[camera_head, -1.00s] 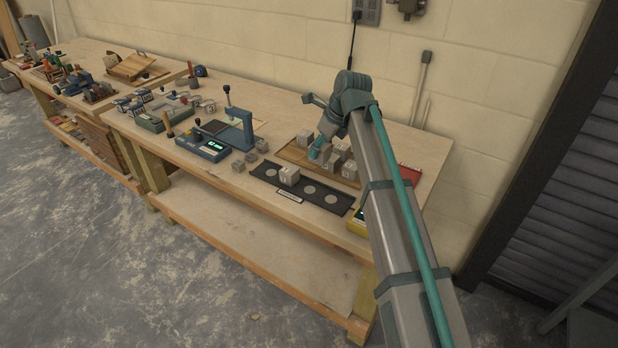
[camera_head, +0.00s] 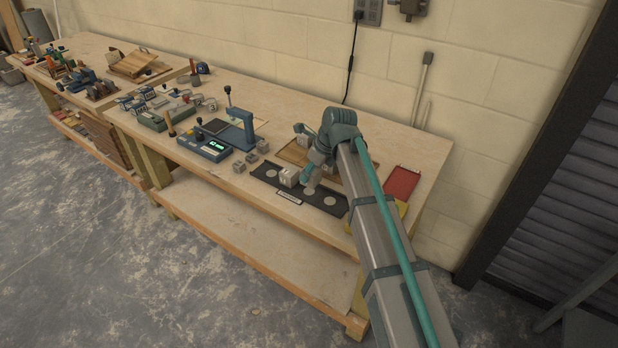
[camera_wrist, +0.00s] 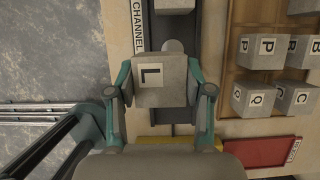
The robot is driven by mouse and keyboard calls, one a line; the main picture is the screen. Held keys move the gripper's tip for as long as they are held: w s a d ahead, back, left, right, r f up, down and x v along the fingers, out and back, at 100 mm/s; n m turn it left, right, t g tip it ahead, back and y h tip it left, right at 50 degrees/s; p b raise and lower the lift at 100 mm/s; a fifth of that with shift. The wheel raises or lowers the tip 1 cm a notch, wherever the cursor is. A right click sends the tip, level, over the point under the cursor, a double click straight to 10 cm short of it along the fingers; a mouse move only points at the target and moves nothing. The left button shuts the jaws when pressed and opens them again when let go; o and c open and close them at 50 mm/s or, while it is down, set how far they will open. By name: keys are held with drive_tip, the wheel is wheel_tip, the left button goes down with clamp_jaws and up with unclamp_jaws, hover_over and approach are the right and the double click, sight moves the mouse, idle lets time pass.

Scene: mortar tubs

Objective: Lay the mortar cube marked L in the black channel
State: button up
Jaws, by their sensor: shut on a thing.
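In the wrist view, the grey mortar cube marked L (camera_wrist: 160,80) is between the two fingers of my gripper (camera_wrist: 164,90), which is shut on it. The letter faces the camera. The black channel (camera_wrist: 160,38) runs behind the cube, which hides part of it. In the head view, my gripper (camera_head: 309,183) is over the right part of the black channel (camera_head: 321,202). Another grey cube (camera_head: 288,177) stands on the channel's left part and shows at the top of the wrist view (camera_wrist: 175,4). I cannot tell the gap between held cube and channel.
A wooden tray (camera_wrist: 226,90) with several lettered cubes lies right of the channel in the wrist view. A red tray (camera_head: 402,183) is at the bench's right end. Small grey cubes (camera_head: 251,156) and a blue press (camera_head: 243,128) stand left of the channel.

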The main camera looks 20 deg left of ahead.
drive_tip(key=shift+w+a+f+p, duration=0.2)
drive_tip(key=shift+w+a+f, duration=0.15)
drive_tip(key=shift+w+f, duration=0.35)
drive_tip(key=shift+w+a+f+p, duration=0.15)
drive_tip(key=shift+w+a+f, duration=0.25)
drive_tip(key=shift+f, duration=0.35)
drive_tip(key=shift+w+f+p, duration=0.1)
drive_tip(key=shift+f+p, duration=0.2)
drive_tip(key=shift+f, duration=1.4)
drive_tip(key=shift+f, duration=0.15)
drive_tip(key=o, duration=1.4)
drive_tip(key=b+v, duration=0.2)
drive_tip(key=v, duration=1)
drive_tip(key=shift+d, duration=0.1)
